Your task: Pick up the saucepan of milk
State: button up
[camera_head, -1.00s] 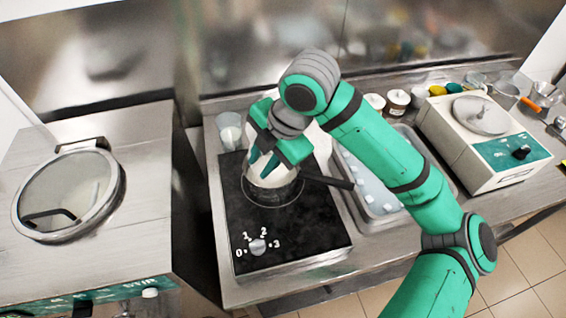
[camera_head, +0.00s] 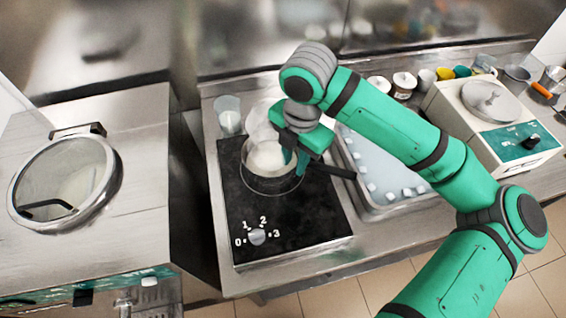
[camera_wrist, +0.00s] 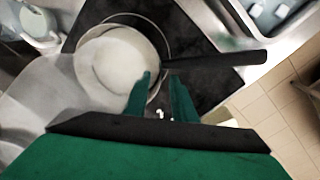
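The saucepan (camera_head: 272,183) is a metal pan of white milk (camera_head: 267,155) standing upright on the black hot plate (camera_head: 295,225). Its dark handle (camera_head: 332,170) points right. The saucepan's handle also shows in the wrist view (camera_wrist: 225,59), with the milk (camera_wrist: 118,62) to its left. My gripper (camera_head: 296,161) is above the handle side of the pan. In the wrist view my gripper's fingertips (camera_wrist: 160,76) are apart with nothing between them that I can make out. One overlaps the pan's rim, the other is just below the handle's inner end. Contact cannot be told.
A clear beaker (camera_head: 229,122) stands behind the hot plate at left. A tray with pale cubes (camera_head: 372,178) lies right of the handle. A white machine (camera_head: 490,140) stands farther right, with jars and cups behind. A round-lidded freezer (camera_head: 65,185) is at left.

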aim_at(292, 170)
jog(key=f, duration=0.4)
jog(key=shift+a, duration=0.3)
jog(key=shift+d+f, duration=0.1)
jog(key=shift+f, duration=0.05)
grip_shut()
dwell(1.0)
